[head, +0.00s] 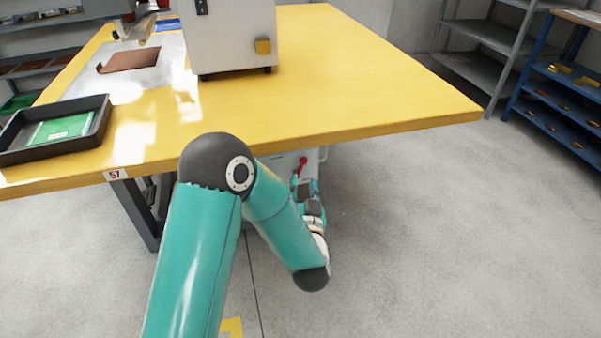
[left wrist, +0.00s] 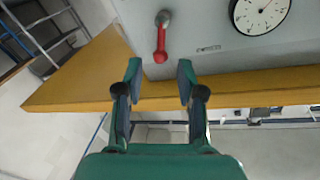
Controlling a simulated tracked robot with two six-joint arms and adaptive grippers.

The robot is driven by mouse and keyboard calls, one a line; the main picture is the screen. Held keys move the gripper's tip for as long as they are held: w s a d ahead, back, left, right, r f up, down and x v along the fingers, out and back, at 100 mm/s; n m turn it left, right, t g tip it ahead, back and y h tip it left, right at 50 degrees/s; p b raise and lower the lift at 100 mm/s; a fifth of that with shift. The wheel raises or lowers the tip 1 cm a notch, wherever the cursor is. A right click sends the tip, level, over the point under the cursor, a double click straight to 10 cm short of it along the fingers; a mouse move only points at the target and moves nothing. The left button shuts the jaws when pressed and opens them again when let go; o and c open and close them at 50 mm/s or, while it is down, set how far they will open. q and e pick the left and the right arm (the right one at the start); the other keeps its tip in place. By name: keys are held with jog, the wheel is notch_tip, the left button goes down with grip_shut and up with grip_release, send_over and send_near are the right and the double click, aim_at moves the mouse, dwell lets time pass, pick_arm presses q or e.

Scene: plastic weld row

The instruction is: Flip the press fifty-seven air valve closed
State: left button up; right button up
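The air valve shows as a red lever (left wrist: 161,42) on a grey panel (left wrist: 205,55) in the left wrist view. Its handle hangs from a grey pivot, nearly in line with it. In the head view the red lever (head: 301,166) is small, below the table's front edge. My left gripper (left wrist: 159,80) is open, with the lever's rounded end ahead of and between its fingertips. I see no contact. In the head view my left gripper (head: 310,190) is partly hidden by its own arm. My right gripper is in neither view.
A round gauge (left wrist: 261,14) sits beside the valve. The yellow table (head: 390,105) carries a label reading 57 (head: 115,174), a black tray (head: 55,130) with a green sheet, and a white press housing (head: 230,38). Shelves (head: 560,90) stand at the right, with clear floor before them.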

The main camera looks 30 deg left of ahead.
aim_at(302, 167)
pick_arm(q)
jog(key=x, duration=0.6)
jog(key=shift+c, duration=0.2)
